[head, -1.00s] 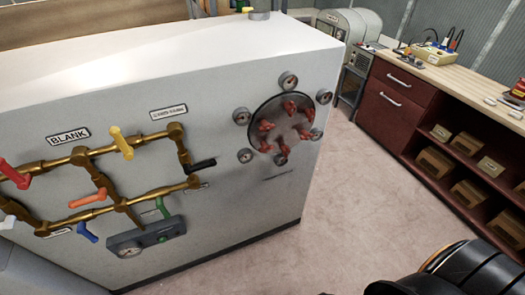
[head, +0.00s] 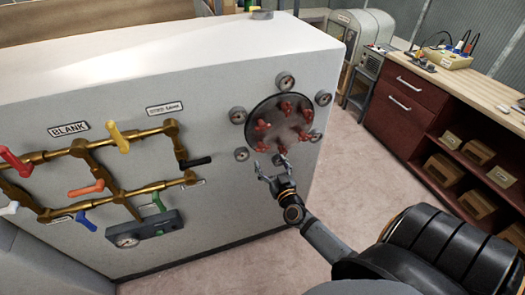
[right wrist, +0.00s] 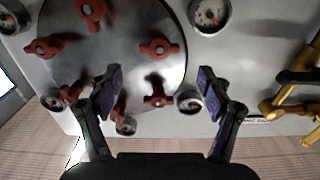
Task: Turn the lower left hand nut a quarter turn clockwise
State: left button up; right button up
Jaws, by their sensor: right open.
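A round grey plate (head: 281,122) on the white cabinet side carries a ring of red wing-shaped nuts. The lower left nut (head: 261,146) shows at the plate's lower left edge in the head view. My right gripper (head: 273,169) is open and empty, just below the plate's lower edge in that view. In the right wrist view its two fingers (right wrist: 157,85) are spread wide, with a red nut (right wrist: 158,99) seen between them. I cannot tell for certain which nut that is. No contact with any nut is visible. My left gripper is out of view.
Several round gauges surround the plate, one (head: 241,154) close to the lower left nut. Brass pipes with coloured handles, including a black one (head: 195,162), lie left of it. A wooden-topped red bench (head: 403,100) stands right. Floor (head: 345,165) between is clear.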

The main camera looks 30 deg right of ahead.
aim_at(263, 149)
jog(key=x, duration=0.7)
jog(key=shift+f+b, duration=0.1)
jog(key=shift+b, duration=0.2)
jog(key=shift+s, duration=0.1)
jog(key=c, duration=1.2)
